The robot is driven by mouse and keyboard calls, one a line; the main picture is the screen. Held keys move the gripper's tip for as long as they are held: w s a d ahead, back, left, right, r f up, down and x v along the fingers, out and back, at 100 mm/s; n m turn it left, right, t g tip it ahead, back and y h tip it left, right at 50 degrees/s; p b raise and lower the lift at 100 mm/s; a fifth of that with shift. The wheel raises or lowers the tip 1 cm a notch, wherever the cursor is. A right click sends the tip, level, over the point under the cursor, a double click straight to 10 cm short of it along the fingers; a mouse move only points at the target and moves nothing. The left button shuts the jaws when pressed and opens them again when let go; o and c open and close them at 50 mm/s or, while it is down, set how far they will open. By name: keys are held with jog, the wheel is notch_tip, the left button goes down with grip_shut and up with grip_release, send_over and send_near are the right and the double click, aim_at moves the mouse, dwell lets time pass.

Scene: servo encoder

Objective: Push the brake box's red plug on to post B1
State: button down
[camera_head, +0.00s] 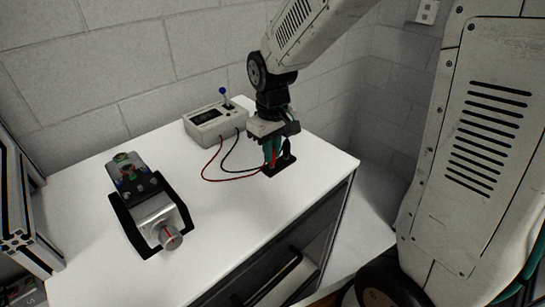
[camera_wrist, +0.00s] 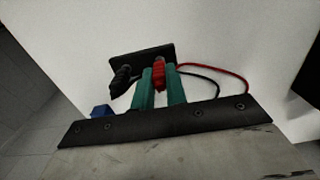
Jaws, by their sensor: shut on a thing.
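The brake box (camera_head: 217,122) is a pale case with a blue-knobbed lever, at the back of the white bench. A red lead and a black lead run from it to a small black holder (camera_head: 288,167) near the bench's right edge. My gripper (camera_head: 271,155) points down over this holder. Its green fingers (camera_wrist: 160,88) are shut on the red plug (camera_wrist: 159,72), seen between them in the wrist view. The black plug (camera_wrist: 123,75) stands at the holder beside them. Whether the red plug still touches the holder is hard to tell. The servo unit (camera_head: 150,204) lies at left; its posts are too small to tell apart.
The servo unit sits in a black frame (camera_head: 121,215) with a round knob (camera_head: 170,238) at its front. The white bench top (camera_head: 240,215) is clear between it and my gripper. A block wall stands behind, and a metal rail frame is at far left.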

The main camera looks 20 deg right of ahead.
jog(key=shift+r, duration=0.15)
jog(key=shift+r, duration=2.35)
